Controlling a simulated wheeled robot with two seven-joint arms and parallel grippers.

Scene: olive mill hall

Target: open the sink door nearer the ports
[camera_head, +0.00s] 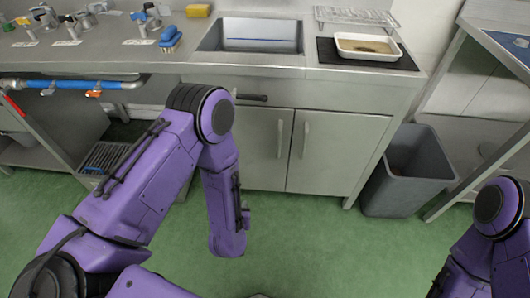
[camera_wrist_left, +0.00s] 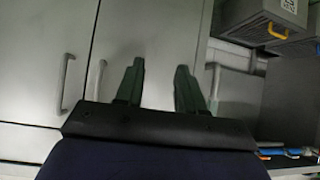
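Two grey sink doors stand side by side under the sink: the left door (camera_head: 258,150), on the side of the blue pipe and taps, and the right door (camera_head: 338,155). The left door has a vertical bar handle (camera_head: 280,138) by the middle seam; the right door's handle (camera_head: 304,138) is beside it. Both doors look shut. In the left wrist view, which looks upside down, my left gripper (camera_wrist_left: 160,86) is open and empty in front of the left door, beside its handle (camera_wrist_left: 96,84) and apart from it. The head view hides this gripper behind my arm. My right gripper is out of view.
A sink basin (camera_head: 258,37) and a white tray (camera_head: 367,47) are on the counter. A grey bin (camera_head: 408,172) stands right of the doors. A blue pipe (camera_head: 60,85) runs along the left counter front. Green floor before the doors is clear.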

